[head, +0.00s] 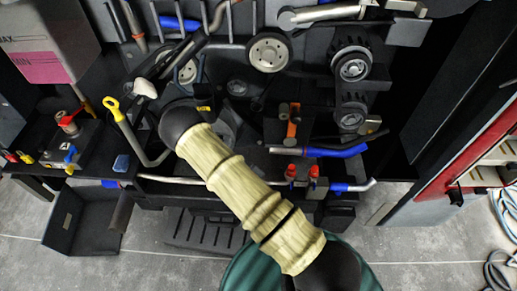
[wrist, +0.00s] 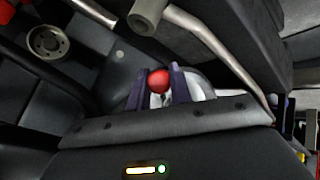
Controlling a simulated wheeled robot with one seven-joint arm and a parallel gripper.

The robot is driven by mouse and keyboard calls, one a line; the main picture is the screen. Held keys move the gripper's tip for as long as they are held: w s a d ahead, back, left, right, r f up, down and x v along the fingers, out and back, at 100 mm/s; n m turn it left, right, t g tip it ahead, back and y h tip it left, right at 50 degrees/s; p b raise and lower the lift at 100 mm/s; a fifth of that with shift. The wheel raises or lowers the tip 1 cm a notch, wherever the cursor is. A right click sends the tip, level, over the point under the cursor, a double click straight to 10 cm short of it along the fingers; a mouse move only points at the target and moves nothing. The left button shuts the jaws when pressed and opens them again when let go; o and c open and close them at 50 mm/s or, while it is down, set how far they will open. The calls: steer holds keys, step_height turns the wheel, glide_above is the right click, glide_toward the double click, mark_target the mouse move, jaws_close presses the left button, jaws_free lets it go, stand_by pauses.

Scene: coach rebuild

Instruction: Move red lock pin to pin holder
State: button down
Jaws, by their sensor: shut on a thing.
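In the wrist view my gripper (wrist: 160,88) has its two dark fingers closed on either side of a red round knob, the red lock pin (wrist: 159,80). Only the knob shows; the pin's shaft is hidden. In the head view my sleeved arm reaches up and left over the engine bay, and the gripper and held pin are hidden behind it. Two red-capped pieces (head: 291,173) stand at the front right of the bay. I cannot tell which part is the pin holder.
Pulleys (head: 269,52) and pipes crowd the bay. A grey pipe (wrist: 225,60) passes close to the fingers at right. A yellow-handled dipstick (head: 112,105) stands left of my arm. A black open bin (head: 83,222) is at lower left. Grey floor lies in front.

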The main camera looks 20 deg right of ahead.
steer(key=d+r+n+g+h+p, duration=0.2)
steer(key=r+n+g, duration=0.2)
steer(key=r, duration=0.4)
steer(key=s+d+r+n+g+h+p, duration=0.1)
steer(key=r+n+g+p, duration=0.1)
steer(key=r+n+g, duration=0.2)
step_height(320, 180, up, 4)
steer(key=shift+s+d+f+g+h, duration=0.15)
steer(key=shift+d+g+h, duration=0.25)
steer(key=shift+g, duration=0.5)
steer(key=shift+f, duration=0.1)
steer(key=shift+f+b, duration=1.55)
steer(key=shift+f, duration=0.7)
steer(key=shift+f, duration=0.2)
steer(key=shift+f+b, duration=0.65)
steer(key=shift+f, duration=0.1)
